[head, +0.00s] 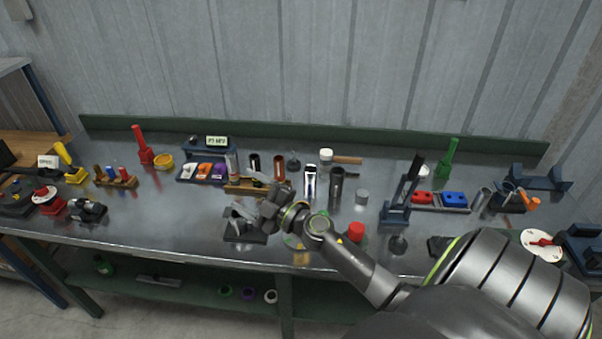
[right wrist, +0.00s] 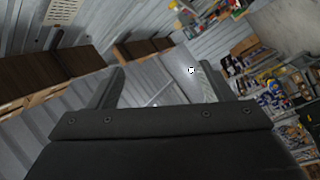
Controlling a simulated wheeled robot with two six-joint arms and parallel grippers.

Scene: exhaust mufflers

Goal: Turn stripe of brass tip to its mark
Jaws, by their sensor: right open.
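My right gripper (head: 268,210) reaches in over the front middle of the metal bench, beside a dark stand (head: 240,234). In the right wrist view its two fingers (right wrist: 160,88) stand apart with nothing held between them. The arm and hand partly hide the bench around the stand. I cannot clearly make out a brass tip, its stripe or a mark here. A wooden rack (head: 116,180) at the left holds small brown, blue and red pieces, too small to identify. My left gripper is not in the head view.
A wooden block (head: 245,188) and several upright cylinders stand behind my gripper. A red-capped item (head: 356,231) is right of my forearm. Bare bench (head: 165,215) lies left of the stand.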

